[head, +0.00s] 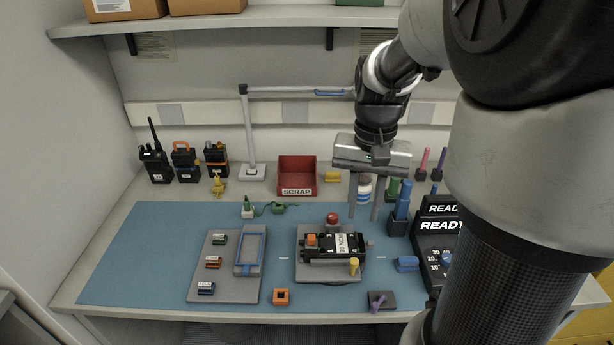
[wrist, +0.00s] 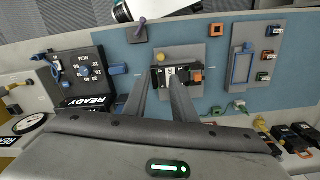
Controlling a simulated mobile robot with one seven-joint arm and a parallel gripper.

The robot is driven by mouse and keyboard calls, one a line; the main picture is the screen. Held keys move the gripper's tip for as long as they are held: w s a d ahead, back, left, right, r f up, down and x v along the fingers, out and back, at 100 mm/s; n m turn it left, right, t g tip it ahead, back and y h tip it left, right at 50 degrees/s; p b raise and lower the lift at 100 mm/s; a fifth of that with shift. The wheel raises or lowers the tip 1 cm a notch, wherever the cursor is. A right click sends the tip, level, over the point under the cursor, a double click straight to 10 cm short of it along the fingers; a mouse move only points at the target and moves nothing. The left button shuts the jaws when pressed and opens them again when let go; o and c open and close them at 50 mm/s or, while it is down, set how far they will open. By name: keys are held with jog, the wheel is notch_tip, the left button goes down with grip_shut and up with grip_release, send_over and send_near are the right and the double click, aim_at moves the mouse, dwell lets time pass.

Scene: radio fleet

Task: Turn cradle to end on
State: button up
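The cradle (head: 303,271) is a grey plate on the blue mat, right of the middle. A black radio with a white label (head: 350,243) lies across it, its long side running left to right. An orange block is at its left end, and a yellow knob (head: 354,266) stands at the cradle's front edge. A red knob (head: 332,218) is behind it. My gripper (head: 363,215) points down above and behind the cradle, fingers apart and empty. In the wrist view the fingers (wrist: 165,85) reach toward the radio (wrist: 171,77); whether they touch cannot be told, but they look clear.
A grey tray (head: 212,270) with small labelled parts and a blue frame is left. A blue holder (head: 397,222) and a black READY panel (head: 435,243) stand right. A red scrap bin (head: 296,176) and several radios (head: 185,160) are behind. Bare mat lies at left.

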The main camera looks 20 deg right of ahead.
aim_at(354, 259)
notch_tip(354, 259, down, 18)
jog(key=b, duration=0.3)
jog(key=shift+a+r, duration=0.1)
jog(key=shift+r, duration=0.15)
grip_shut()
